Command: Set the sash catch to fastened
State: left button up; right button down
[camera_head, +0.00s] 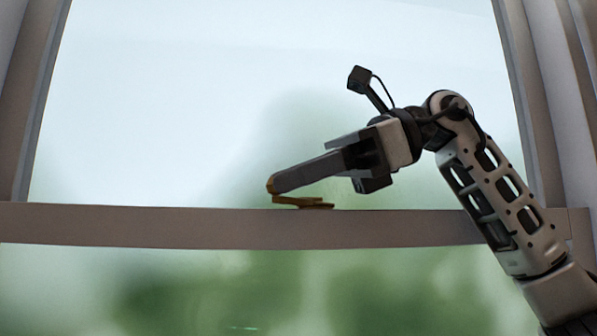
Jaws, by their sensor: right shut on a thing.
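The sash catch (318,206) is a small brass-coloured piece on top of the window's horizontal rail (150,226). Its lever points to the left along the rail, and its end shows at the tip of my right gripper (276,185). My right gripper reaches in from the right, slightly tilted down, and is shut on the catch's lever end. The fingers hide part of the lever. My left gripper is not in view.
The window frame's side posts stand at the left (38,100) and right (515,90). Glass panes lie above and below the rail, with blurred green behind. The rail is clear to the left of the catch.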

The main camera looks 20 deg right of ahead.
jog(key=c, duration=1.6)
grip_release()
jog(key=shift+d, duration=0.1)
jog(key=v, duration=1.6)
jog(key=shift+f, duration=0.1)
